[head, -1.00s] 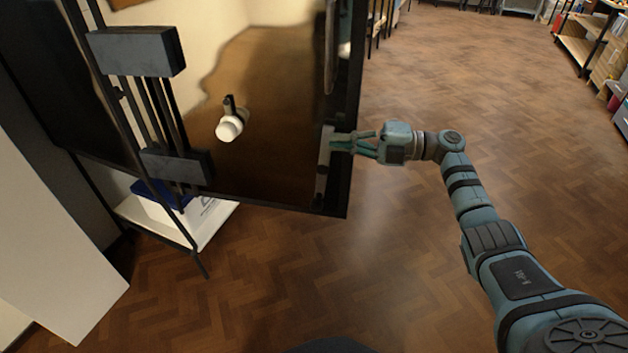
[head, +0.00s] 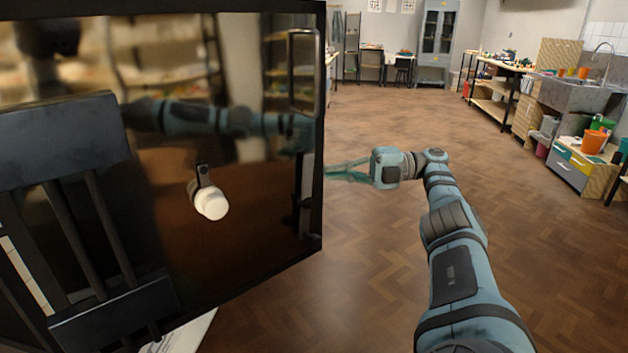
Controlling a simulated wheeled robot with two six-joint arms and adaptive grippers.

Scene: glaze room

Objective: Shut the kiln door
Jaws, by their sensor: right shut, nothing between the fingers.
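The kiln door (head: 262,212) is a dark, glossy panel filling the left of the head view, with a black frame and a blurred reflection of the room and of my arm. A vertical dark handle (head: 304,72) is near its upper right edge, and a white round plug (head: 211,202) sticks out of its face. My right gripper (head: 335,172) is shut and empty at the door's right edge, its fingertips close to or partly behind that edge; I cannot tell whether they touch. The kiln opening is not visible. My left gripper is not in view.
Dark brackets with bars (head: 60,150) stand close in front at the left. A pale board shows below the door. The wooden floor (head: 400,120) to the right is clear. A sink (head: 578,92), shelves, a drawer unit (head: 572,172) and an orange bucket (head: 593,141) line the right side.

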